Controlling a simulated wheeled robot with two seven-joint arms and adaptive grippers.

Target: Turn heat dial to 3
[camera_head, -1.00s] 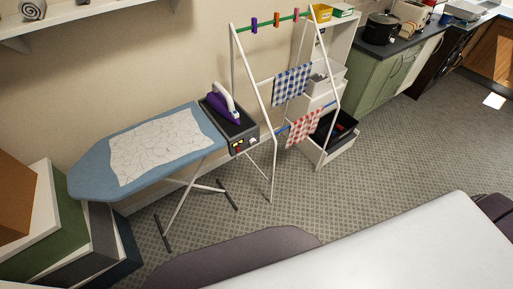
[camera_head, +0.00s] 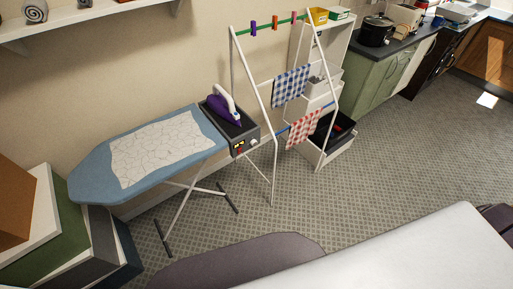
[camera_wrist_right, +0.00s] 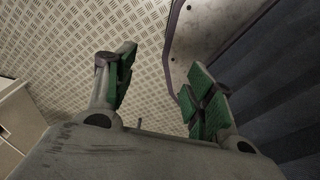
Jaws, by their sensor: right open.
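The heat dial (camera_head: 254,141) is a small pale knob on the front of the dark iron station at the right end of the ironing board (camera_head: 90,181). Its setting is too small to read. A small yellow and red display (camera_head: 239,147) sits left of it. A purple and white iron (camera_head: 224,106) rests on top of the station. My right gripper (camera_wrist_right: 160,90) shows in the right wrist view with its green-padded fingers apart and nothing between them. The dial is not in that view. Neither gripper shows in the head view.
A white drying rack (camera_head: 273,165) with checked cloths stands right of the board. Stacked boxes (camera_head: 62,235) are at lower left. A purple-grey chair (camera_head: 235,262) and white table (camera_head: 420,255) are in front. Patterned floor (camera_head: 385,165) is open at right.

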